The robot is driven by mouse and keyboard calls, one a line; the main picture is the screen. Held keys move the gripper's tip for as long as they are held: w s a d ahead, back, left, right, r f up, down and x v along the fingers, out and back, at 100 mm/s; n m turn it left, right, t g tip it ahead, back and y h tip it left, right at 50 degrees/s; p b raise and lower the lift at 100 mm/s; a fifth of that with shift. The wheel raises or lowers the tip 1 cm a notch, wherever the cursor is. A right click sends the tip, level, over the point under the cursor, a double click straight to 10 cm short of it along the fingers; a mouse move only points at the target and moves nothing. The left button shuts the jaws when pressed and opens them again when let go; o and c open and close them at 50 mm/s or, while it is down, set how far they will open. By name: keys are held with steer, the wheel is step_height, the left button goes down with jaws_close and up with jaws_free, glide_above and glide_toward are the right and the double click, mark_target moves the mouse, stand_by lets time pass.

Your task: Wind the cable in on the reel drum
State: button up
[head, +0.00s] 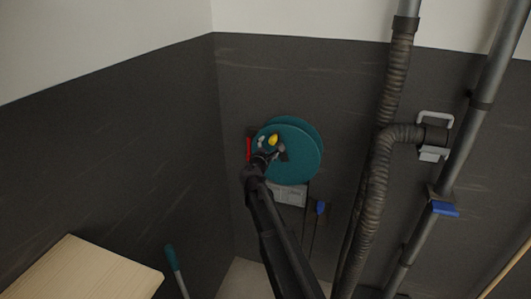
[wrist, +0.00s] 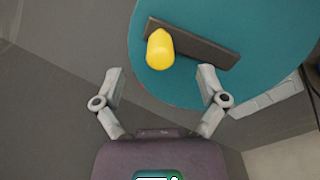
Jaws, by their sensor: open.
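The reel drum (head: 305,160) is a teal disc pair mounted on the dark wall, in the middle of the head view. It fills the upper right of the wrist view (wrist: 270,30). A yellow crank knob (wrist: 160,49) stands on a grey crank bar (wrist: 205,48) across the drum's face; the knob (head: 272,140) also shows in the head view. My gripper (wrist: 160,78) is open and empty, with its fingers apart just short of the knob. In the head view my arm partly covers the drum. A dark cable (head: 308,215) appears to hang below the drum.
A ribbed hose (head: 378,170) and a grey pipe (head: 462,150) run down the wall right of the drum. A blue valve handle (head: 445,209) sits on the pipe. A pale wooden board (head: 85,272) lies at lower left, near a teal-handled tool (head: 171,259).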

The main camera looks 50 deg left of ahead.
mark_target(271, 143)
steer(key=shift+x, duration=2.2)
steer(key=c, duration=1)
steer(key=shift+c, duration=0.2)
steer(key=o, duration=0.5)
